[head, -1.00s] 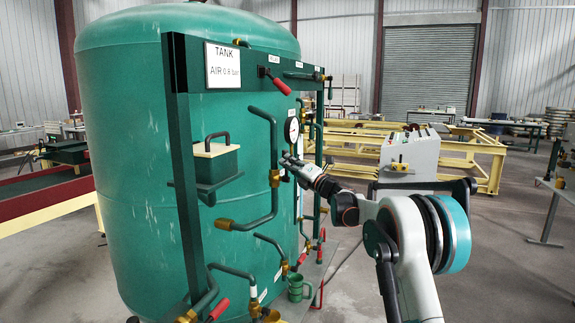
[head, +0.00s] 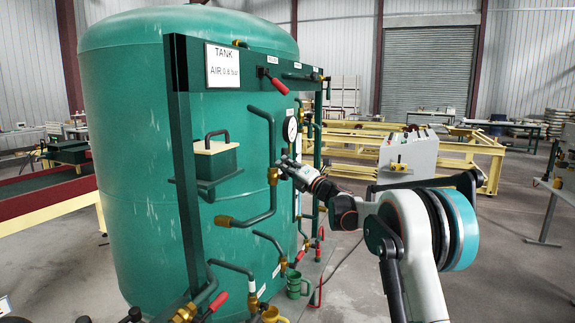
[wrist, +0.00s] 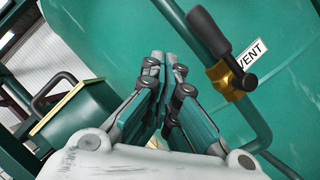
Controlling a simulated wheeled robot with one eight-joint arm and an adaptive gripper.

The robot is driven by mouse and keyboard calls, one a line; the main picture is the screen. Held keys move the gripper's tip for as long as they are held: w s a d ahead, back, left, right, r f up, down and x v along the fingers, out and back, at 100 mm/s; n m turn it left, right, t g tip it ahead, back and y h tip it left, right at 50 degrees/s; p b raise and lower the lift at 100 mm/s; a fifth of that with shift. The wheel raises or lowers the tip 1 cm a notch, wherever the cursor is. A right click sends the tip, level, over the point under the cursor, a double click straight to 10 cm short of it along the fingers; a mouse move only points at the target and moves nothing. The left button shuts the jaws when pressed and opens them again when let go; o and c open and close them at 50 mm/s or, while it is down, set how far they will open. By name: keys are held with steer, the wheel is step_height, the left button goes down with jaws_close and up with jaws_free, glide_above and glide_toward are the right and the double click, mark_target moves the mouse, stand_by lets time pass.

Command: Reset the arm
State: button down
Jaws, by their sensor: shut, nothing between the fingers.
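My gripper (head: 281,164) is at the end of my arm, in front of the green tank's pipework in the head view. In the wrist view my gripper (wrist: 162,62) has its two fingers together, with nothing between them. A brass valve with a black handle (wrist: 208,35) on a green pipe is just right of the fingers, beside a VENT label (wrist: 251,52). The fingers appear apart from the valve in the wrist view. In the head view the gripper overlaps the pipe area near a brass fitting (head: 273,176), and the exact gap cannot be told.
The green tank (head: 130,150) fills the left. A green frame (head: 187,200) carries pipes, red-handled valves and a gauge (head: 291,130). A cream-lidded box (head: 216,163) sits left of the gripper. A green mug (head: 297,284) stands below.

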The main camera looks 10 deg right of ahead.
steer(key=s+d, duration=0.5)
steer(key=s, duration=0.3)
steer(key=s+a+f+n+g+h+b, duration=0.1)
steer(key=s+a+f+n+g, duration=0.25)
steer(key=s+a+n, duration=0.7)
steer(key=s+a+f+n+g+b, duration=0.15)
steer(key=s+a+n+g, duration=0.45)
steer(key=s+n, duration=0.6)
steer(key=s+d+f+n+h+b, duration=0.2)
steer(key=s+f+n, duration=0.4)
steer(key=s, duration=0.4)
steer(key=s+d+f+n+g+h+b, duration=0.1)
steer(key=s+d+f+n+h, duration=0.3)
steer(key=s+f, duration=0.5)
steer(key=s+d+f+n+h+b, duration=0.3)
steer(key=s+f+n, duration=0.4)
steer(key=s, duration=0.4)
steer(key=shift+s+d+f+n+h, duration=0.25)
steer(key=shift+d+n+h, duration=0.35)
steer(key=shift+n, duration=0.05)
